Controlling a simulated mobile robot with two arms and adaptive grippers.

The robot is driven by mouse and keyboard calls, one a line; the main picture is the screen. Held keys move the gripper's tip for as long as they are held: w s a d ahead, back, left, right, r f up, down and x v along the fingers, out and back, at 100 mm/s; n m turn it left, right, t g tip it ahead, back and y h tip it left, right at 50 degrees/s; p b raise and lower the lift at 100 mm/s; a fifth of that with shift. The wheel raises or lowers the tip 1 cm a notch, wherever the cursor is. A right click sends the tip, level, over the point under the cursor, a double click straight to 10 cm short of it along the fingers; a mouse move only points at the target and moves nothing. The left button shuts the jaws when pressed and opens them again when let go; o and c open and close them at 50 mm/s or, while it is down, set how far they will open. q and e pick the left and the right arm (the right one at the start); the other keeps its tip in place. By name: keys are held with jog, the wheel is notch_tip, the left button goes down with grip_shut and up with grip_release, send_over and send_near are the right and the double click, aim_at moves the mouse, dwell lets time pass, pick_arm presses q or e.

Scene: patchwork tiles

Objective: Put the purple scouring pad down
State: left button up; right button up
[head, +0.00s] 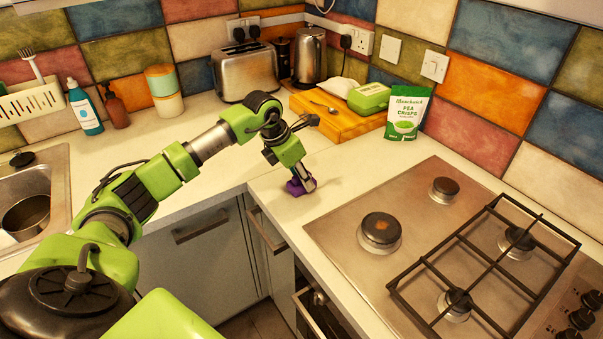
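The purple scouring pad (295,187) is at the fingertips of my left gripper (301,183), low over the pale worktop beside the hob's left corner. The pad looks to be at or very near the worktop surface; I cannot tell whether it touches. My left gripper points down, with its fingers at the pad's sides, and appears shut on it. The fingers hide part of the pad. My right gripper is not in view.
A gas hob (340,227) fills the right side. A toaster (245,71) and kettle (309,58) stand further back. Bare worktop (355,160) lies right of the pad.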

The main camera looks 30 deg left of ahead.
pick_arm(q)
jog(key=shift+f, duration=0.1)
jog(key=o, duration=1)
jog(key=shift+r, duration=0.5)
jog(key=b+v, duration=0.2)
jog(key=v, duration=0.9)
jog(key=shift+s+a+r, duration=0.1)
jog(key=shift+s, duration=0.2)
